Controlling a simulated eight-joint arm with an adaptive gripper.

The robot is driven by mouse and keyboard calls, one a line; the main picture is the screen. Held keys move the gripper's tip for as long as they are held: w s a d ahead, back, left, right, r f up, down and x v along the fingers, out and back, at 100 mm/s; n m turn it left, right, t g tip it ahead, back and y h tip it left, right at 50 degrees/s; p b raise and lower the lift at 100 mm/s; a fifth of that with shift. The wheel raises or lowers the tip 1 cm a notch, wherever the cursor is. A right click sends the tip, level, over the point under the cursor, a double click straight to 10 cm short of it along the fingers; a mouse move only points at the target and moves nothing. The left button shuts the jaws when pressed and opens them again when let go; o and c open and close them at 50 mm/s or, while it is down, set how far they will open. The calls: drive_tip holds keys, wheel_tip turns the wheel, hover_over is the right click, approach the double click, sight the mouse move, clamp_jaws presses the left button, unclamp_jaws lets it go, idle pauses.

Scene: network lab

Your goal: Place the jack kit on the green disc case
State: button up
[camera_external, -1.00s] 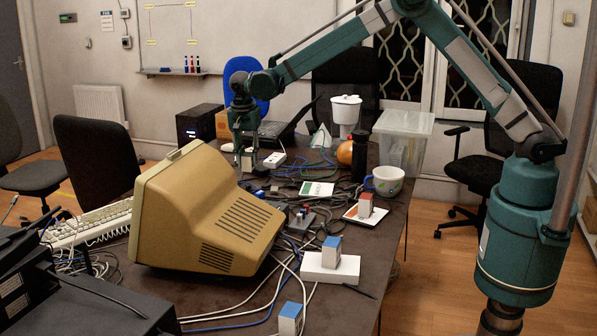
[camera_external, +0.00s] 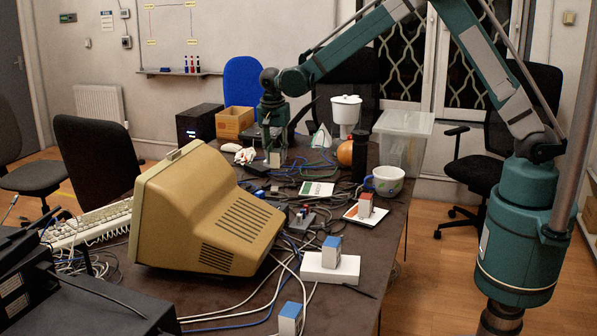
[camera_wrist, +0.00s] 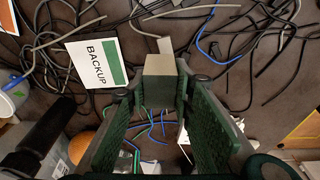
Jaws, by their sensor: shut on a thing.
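My gripper (camera_external: 273,143) hangs over the far part of the table, shut on a small pale box, the jack kit (camera_external: 275,158). In the wrist view the jack kit (camera_wrist: 160,68) shows a plain grey-beige face between the two green fingers of my gripper (camera_wrist: 160,90). The green disc case (camera_external: 316,189) lies flat on the table, right of and nearer the camera than the held box. In the wrist view the disc case (camera_wrist: 95,62), white with a green strip and the word BACKUP, is just left of the box. Its top is bare.
Cables (camera_external: 290,180) surround the disc case. A red-and-white box (camera_external: 365,205) stands on another case to its right. A blue-topped box (camera_external: 331,250) stands on a white box. A cup (camera_external: 387,181), dark cylinder (camera_external: 359,157) and big monitor (camera_external: 205,215) stand nearby.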

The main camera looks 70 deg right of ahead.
hover_over(319, 191)
drive_tip(key=shift+a+r+m, duration=0.2)
drive_tip(key=shift+a+m, duration=0.1)
drive_tip(key=shift+m, duration=0.1)
drive_tip(key=shift+f+b, duration=0.6)
drive_tip(key=shift+f, duration=2.55)
drive_tip(key=shift+f+b, duration=0.35)
drive_tip(key=shift+f, duration=1.5)
drive_tip(key=shift+f, duration=0.2)
drive_tip(key=o, duration=0.9)
drive_tip(key=shift+r, duration=0.15)
drive_tip(key=r, duration=0.4)
drive_tip(key=a+r+p, duration=0.1)
drive_tip(key=r, duration=0.3)
drive_tip(key=r+p, duration=0.1)
drive_tip(key=r, duration=0.3)
drive_tip(key=shift+a, duration=0.4)
